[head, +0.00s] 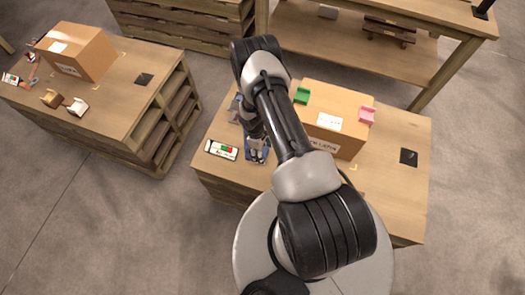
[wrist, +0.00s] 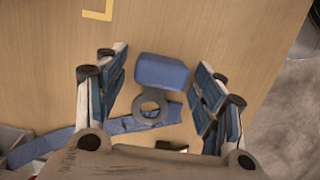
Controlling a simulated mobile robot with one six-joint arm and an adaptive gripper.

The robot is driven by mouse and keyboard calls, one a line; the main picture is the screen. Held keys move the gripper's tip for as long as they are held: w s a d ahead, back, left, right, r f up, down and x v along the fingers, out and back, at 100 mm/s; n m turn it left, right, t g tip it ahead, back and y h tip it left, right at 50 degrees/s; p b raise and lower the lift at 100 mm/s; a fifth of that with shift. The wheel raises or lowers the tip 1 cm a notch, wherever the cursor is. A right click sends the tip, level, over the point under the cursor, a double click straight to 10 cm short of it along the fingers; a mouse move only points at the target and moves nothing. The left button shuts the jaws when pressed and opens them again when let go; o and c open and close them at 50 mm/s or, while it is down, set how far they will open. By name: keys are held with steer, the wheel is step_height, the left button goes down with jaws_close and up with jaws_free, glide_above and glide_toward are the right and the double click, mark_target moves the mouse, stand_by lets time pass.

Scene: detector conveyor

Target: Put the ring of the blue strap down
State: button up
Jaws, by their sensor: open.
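The grey ring (wrist: 151,107) of the blue strap lies between the fingers of my gripper (wrist: 158,88) in the wrist view, joined to a blue block-like tab (wrist: 162,70). The fingers stand apart on either side and do not touch the tab. The ring appears to lie flat over the blue strap (wrist: 60,145), which runs along the wooden table top (wrist: 50,60) to the lower left. In the head view my gripper (head: 257,150) points down at the table's left part, with some blue beside it; my arm hides much there.
A cardboard box (head: 340,140) with a green clip (head: 302,95) and a pink clip (head: 367,115) stands right of my gripper. A white card (head: 221,150) with red and green lies to the left. A black square (head: 408,157) lies at the right. Another table (head: 120,105) stands left.

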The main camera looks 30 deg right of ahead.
steer(key=w+a+r+m+t+p, duration=0.1)
steer(key=w+a+r+m+p, duration=0.15)
steer(key=r, duration=1.95)
steer(key=w+a+r+m+t+p, duration=0.1)
steer(key=a+r+t, duration=0.15)
steer(key=r, duration=1.95)
steer(key=s+a+r+m, duration=0.1)
steer(key=s+a+r, duration=0.1)
steer(key=s+r, duration=0.35)
steer(key=s+a+r+m, duration=0.1)
steer(key=s+a+r, duration=0.15)
steer(key=r, duration=0.55)
steer(key=s+a+r+m+t+y, duration=0.1)
steer(key=s+a+r, duration=0.3)
steer(key=s, duration=0.9)
steer(key=shift+s+a+r+m+t, duration=0.2)
steer(key=shift+m+t, duration=0.35)
steer(key=shift+t, duration=0.2)
steer(key=shift+d, duration=0.1)
